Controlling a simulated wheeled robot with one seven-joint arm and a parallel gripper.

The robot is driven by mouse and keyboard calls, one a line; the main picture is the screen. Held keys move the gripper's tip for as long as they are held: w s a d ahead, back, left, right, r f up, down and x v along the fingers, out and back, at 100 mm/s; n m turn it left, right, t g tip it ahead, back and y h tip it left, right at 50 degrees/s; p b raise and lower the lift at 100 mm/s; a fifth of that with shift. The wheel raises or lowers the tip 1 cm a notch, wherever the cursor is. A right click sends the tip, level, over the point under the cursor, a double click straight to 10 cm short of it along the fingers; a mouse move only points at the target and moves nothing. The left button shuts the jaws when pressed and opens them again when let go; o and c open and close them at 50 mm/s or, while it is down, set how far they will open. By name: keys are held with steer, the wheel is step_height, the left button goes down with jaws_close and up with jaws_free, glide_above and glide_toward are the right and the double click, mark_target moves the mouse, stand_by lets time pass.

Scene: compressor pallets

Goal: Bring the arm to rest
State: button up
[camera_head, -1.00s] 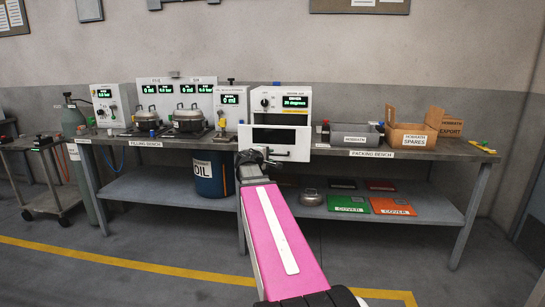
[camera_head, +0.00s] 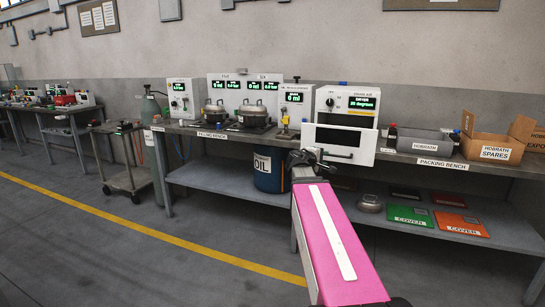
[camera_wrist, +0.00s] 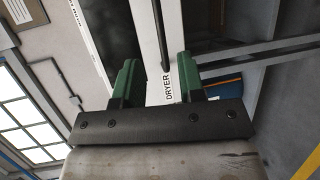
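My arm, pink with a white stripe, reaches from the bottom of the head view toward the bench. My gripper (camera_head: 303,158) is at its far end, in front of the white dryer oven (camera_head: 346,122). In the wrist view my gripper (camera_wrist: 156,82) shows two green fingers well apart, with nothing held between them. From these views I cannot tell whether a finger touches the oven.
The packing bench (camera_head: 440,162) carries a grey bin (camera_head: 425,147) and a box lettered SPARES (camera_head: 494,148). Green (camera_head: 410,216) and orange (camera_head: 461,224) covers lie on its lower shelf. A blue oil drum (camera_head: 268,172) and a trolley (camera_head: 128,178) stand left. The floor in front is clear.

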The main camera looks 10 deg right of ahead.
steer(key=s+a+f+m+g+y, duration=0.2)
steer(key=s+a+f+y, duration=0.15)
steer(key=f, duration=0.65)
steer(key=s+a+f+m+g+y, duration=0.2)
steer(key=a+f, duration=0.3)
steer(key=f, duration=0.4)
steer(key=s+a+f+m+g+y, duration=0.3)
steer(key=s+a+f+y, duration=0.5)
steer(key=s+a+f, duration=0.4)
steer(key=a+f+g, duration=0.1)
steer(key=a+f, duration=0.2)
steer(key=shift+f+g, duration=0.3)
steer(key=shift+g, duration=0.1)
